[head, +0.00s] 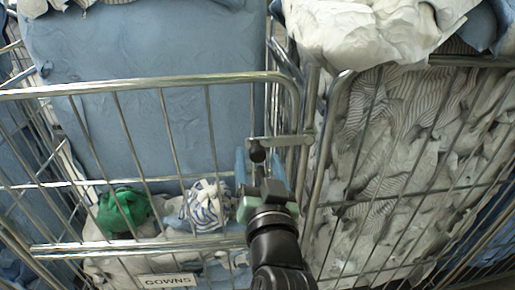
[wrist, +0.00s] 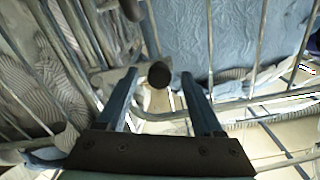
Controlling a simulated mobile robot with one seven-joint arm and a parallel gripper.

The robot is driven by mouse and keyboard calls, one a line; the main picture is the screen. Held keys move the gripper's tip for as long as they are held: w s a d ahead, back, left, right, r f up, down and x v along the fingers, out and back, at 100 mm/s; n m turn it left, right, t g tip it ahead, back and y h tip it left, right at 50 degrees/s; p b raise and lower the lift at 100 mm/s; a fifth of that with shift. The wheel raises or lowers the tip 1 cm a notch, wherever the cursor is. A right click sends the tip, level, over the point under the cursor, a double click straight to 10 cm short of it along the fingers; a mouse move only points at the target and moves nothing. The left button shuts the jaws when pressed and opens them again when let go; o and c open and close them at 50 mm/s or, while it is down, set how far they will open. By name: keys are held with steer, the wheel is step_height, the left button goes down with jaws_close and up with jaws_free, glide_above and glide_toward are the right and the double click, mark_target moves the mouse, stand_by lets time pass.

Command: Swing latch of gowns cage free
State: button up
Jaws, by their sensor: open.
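The gowns cage (head: 150,82) is the left wire cage in the head view, with a white GOWNS label (head: 167,281) low on its front. Its latch (head: 290,141) is a metal bar at the right front corner, with a dark round knob (head: 257,152) at its left end. My gripper (head: 258,162) is open at the latch, with one blue finger on each side of the knob. In the wrist view the knob (wrist: 160,75) shows between the fingertips, with gaps on both sides. I cannot tell how deep between the fingers it sits.
A second wire cage (head: 345,82), full of white and striped linen (head: 390,150), stands close on the right. In the gowns cage are a large blue bundle (head: 140,60), a green bundle (head: 124,208) and a striped white bundle (head: 207,205). Upright bars stand close around my gripper.

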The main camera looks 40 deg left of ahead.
steer(key=shift+x, duration=0.9)
jaws_close()
stand_by(0.9)
